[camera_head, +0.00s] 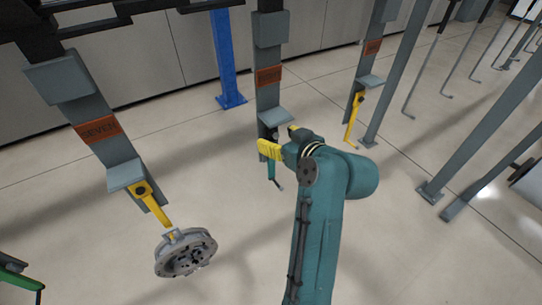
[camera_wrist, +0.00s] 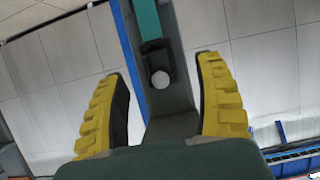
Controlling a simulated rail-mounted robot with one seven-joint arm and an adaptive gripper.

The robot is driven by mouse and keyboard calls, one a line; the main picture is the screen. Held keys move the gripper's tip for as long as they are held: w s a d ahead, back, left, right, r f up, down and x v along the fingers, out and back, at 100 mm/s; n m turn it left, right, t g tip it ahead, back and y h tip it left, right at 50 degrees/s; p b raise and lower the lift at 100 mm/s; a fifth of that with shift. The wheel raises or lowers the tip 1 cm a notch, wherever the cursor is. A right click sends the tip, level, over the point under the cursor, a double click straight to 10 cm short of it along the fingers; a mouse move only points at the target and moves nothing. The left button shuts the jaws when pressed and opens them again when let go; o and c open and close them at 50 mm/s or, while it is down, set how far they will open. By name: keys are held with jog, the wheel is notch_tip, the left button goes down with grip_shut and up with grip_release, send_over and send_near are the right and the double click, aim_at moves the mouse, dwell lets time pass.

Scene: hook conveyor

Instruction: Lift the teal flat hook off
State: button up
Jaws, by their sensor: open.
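The teal flat hook (camera_head: 273,172) hangs from the lower end of the middle hanger (camera_head: 268,95), its lower tip bent to the side. My gripper is partly in front of its upper part in the head view. In the wrist view the teal hook (camera_wrist: 147,18) shows at the top, between the fingers, beside a dark clip and a round pale knob on the grey hanger. My gripper (camera_head: 273,141) is open at the hanger's lower end. In the wrist view its two yellow ridged fingers (camera_wrist: 160,85) stand on either side of the hanger, apart from it.
The left hanger (camera_head: 85,120), labelled SEVEN, carries a yellow hook (camera_head: 152,203) with a round metal part (camera_head: 186,254) on it. The right hanger (camera_head: 368,70) carries another yellow hook (camera_head: 353,118). A green hook (camera_head: 22,280) shows at lower left. Grey posts stand at right, a blue post (camera_head: 226,55) behind.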

jog(key=x, duration=0.2)
jog(key=shift+w+a+f, duration=0.1)
jog(key=shift+w+a, duration=0.05)
jog(key=shift+w, duration=0.15)
grip_shut()
